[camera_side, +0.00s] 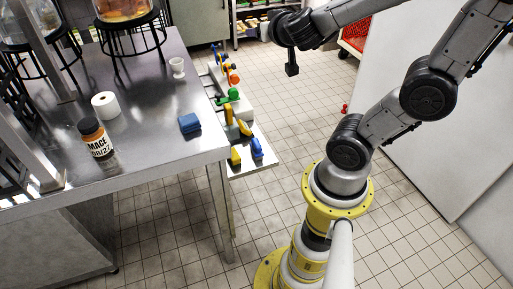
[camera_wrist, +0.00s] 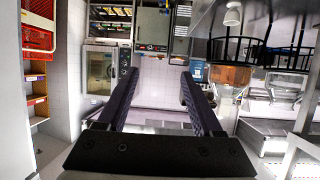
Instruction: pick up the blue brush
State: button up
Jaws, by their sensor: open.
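Two blue candidates for the brush show on a low shelf beside the steel table in the side view. One blue piece (camera_side: 257,148) is at the shelf's near end, beside a yellow piece (camera_side: 235,155). A smaller blue piece (camera_side: 213,48) is at the far end. I cannot tell which is the blue brush. My gripper (camera_side: 291,62) hangs in the air to the right of the shelf, apart from everything. In the wrist view my gripper (camera_wrist: 157,92) is open, with nothing between its fingers. No brush can be made out there.
A blue sponge-like block (camera_side: 189,123), a jar (camera_side: 97,140), a white roll (camera_side: 105,105) and a white cup (camera_side: 177,67) stand on the steel table (camera_side: 150,165). The tiled floor (camera_side: 300,125) right of the shelf is mostly clear.

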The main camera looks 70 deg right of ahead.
send_near(254, 141)
jog(key=d, duration=0.1)
jog(key=w+d+f, duration=0.1)
jog(key=d+f, duration=0.1)
jog(key=shift+w+d+f, duration=0.2)
jog(key=shift+w+f, duration=0.05)
jog(key=shift+w, duration=0.15)
jog(key=shift+w+d+f, duration=0.3)
jog(key=x, duration=0.6)
jog(key=shift+w+d+f, duration=0.1)
jog(key=shift+w+d, duration=0.1)
jog(key=shift+w, duration=0.05)
grip_shut()
